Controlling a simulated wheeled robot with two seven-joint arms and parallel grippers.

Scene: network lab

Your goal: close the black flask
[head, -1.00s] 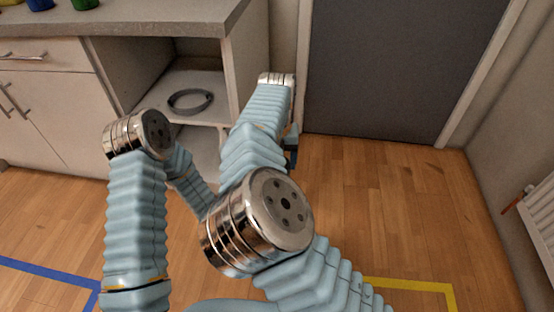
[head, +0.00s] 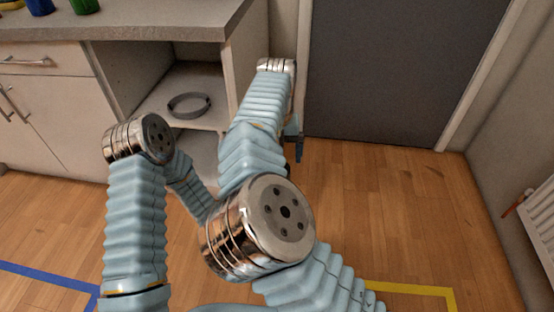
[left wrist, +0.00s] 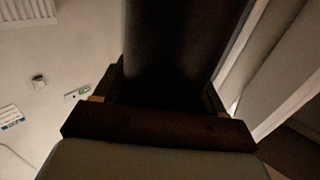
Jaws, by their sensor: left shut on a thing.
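In the left wrist view, my left gripper (left wrist: 163,88) is shut on a dark cylindrical body, which I take to be the black flask (left wrist: 180,42). The flask fills the upper middle of that view and runs out of its top edge. Its mouth and any lid are out of view. In the head view, my arms hide the left gripper and the flask.
A cabinet with a worktop (head: 130,28) stands at the left, with a grey ring (head: 189,105) on its open shelf. A grey door (head: 400,70) is behind my arms. A radiator (head: 540,228) is at the right.

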